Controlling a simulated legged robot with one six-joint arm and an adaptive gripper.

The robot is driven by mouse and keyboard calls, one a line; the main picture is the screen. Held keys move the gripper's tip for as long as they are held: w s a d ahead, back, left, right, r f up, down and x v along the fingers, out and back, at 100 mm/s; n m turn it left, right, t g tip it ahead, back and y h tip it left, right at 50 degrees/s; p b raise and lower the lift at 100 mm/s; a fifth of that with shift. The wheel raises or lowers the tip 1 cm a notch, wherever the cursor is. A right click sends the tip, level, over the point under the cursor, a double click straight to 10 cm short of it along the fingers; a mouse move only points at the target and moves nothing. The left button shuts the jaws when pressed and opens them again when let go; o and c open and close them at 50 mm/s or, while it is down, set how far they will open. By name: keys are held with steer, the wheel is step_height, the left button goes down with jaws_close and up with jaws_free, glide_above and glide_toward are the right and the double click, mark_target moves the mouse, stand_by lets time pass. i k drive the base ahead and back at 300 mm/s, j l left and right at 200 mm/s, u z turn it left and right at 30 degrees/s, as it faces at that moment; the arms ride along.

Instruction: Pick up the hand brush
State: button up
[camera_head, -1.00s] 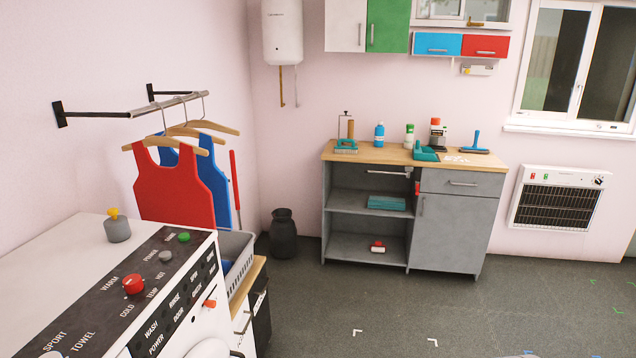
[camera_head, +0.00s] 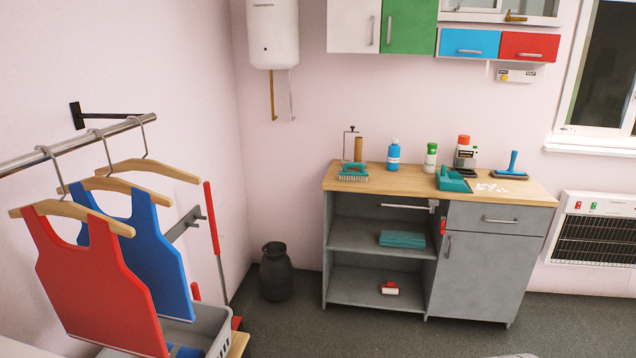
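My gripper is not recognisable in this view.
A dark urn (camera_head: 276,272) stands left of the cabinet. Hanging aprons (camera_head: 92,280) and a basket (camera_head: 212,325) fill the left. Floor before the cabinet looks clear.

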mark_target(344, 174)
steer(key=i+j, duration=0.1)
steer(key=i, duration=2.9)
steer(key=i+j+z, duration=0.1)
steer(key=i+z, duration=0.3)
steer(key=i, duration=0.4)
